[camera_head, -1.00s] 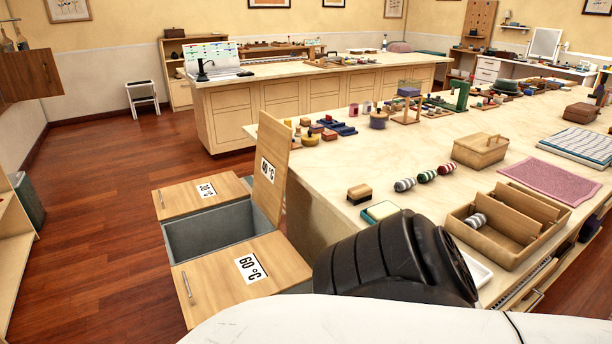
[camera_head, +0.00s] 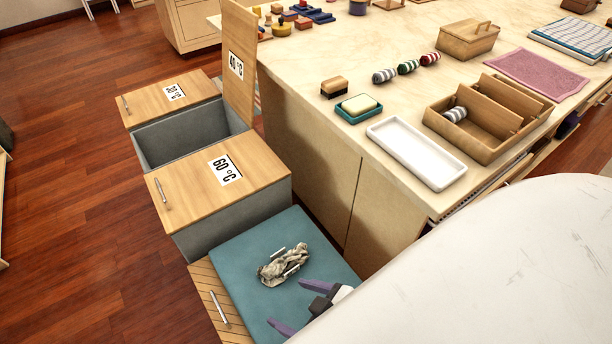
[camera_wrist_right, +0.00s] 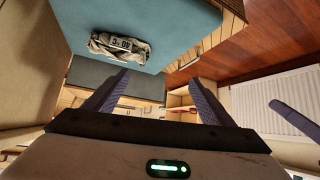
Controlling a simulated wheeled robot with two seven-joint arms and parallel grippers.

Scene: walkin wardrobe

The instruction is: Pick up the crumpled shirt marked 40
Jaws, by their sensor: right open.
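The crumpled shirt (camera_head: 284,264) is a small pale, greyish bundle with a white label on a teal surface (camera_head: 240,262). In the right wrist view the shirt (camera_wrist_right: 119,47) shows dark characters on its label, which I cannot read surely. My right gripper (camera_head: 301,307) is open and empty, with purple fingers, to the lower right of the shirt and apart from it. In the wrist view its fingers (camera_wrist_right: 160,78) point toward the teal surface, the shirt lying beyond them and to the left. A purple finger-like piece (camera_wrist_right: 294,118) at the right edge may belong to my left gripper.
Behind the teal surface stand the closed 60 °C bin (camera_head: 218,178), an open grey bin with its 40 °C lid (camera_head: 238,65) upright, and another closed bin (camera_head: 170,98). The counter (camera_head: 330,140) rises at the right, with a white tray (camera_head: 416,153) near its edge.

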